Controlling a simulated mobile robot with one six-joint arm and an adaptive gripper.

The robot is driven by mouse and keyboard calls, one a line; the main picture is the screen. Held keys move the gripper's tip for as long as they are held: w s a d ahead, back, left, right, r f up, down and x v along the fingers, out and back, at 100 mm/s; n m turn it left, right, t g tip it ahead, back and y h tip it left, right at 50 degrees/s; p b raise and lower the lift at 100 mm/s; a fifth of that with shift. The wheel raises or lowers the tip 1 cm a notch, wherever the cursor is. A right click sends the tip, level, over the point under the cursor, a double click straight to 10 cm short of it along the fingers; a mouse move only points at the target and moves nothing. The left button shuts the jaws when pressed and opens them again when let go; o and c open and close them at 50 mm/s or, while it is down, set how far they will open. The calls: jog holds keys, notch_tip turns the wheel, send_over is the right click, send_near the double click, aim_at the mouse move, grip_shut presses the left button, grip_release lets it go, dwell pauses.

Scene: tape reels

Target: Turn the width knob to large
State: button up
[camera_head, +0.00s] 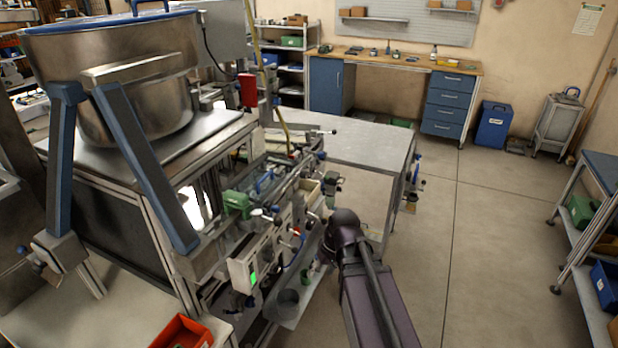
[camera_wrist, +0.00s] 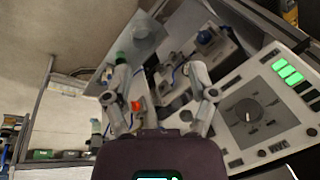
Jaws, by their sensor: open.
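A round grey knob (camera_wrist: 249,110) sits in a dark square field on a light control panel (camera_wrist: 228,140), at the right of the wrist view. Marks surround the knob, but they are too small to read, so I cannot confirm that it is the width knob or tell its setting. My gripper (camera_wrist: 157,75) is open, its two fingers apart with nothing held between them. The knob lies to the right of the fingers, apart from them. In the head view my dark arm reaches toward the machine's front; the gripper is not clear there and the knob cannot be made out.
Lit green indicators (camera_wrist: 288,72) are on the panel beside the knob. In the head view a small box with a green light (camera_head: 243,274) stands on the machine's front. Levers and a large steel pot (camera_head: 115,70) crowd the left. The floor (camera_head: 490,240) to the right is open.

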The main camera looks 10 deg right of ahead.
jog(key=w+r+n+t+y, duration=0.2)
jog(key=w+y, duration=0.2)
jog(key=w, duration=0.2)
jog(key=n+t+y+b, duration=0.3)
jog(key=n+t+y, duration=0.2)
jog(key=t+y, duration=0.25)
send_near(307, 175)
jog(key=v, duration=0.4)
jog(key=shift+d+f+t, duration=0.15)
jog(key=shift+f+t, duration=0.05)
jog(key=shift+t, duration=0.05)
jog(key=x, duration=1.4)
jog(key=shift+s+f, duration=0.1)
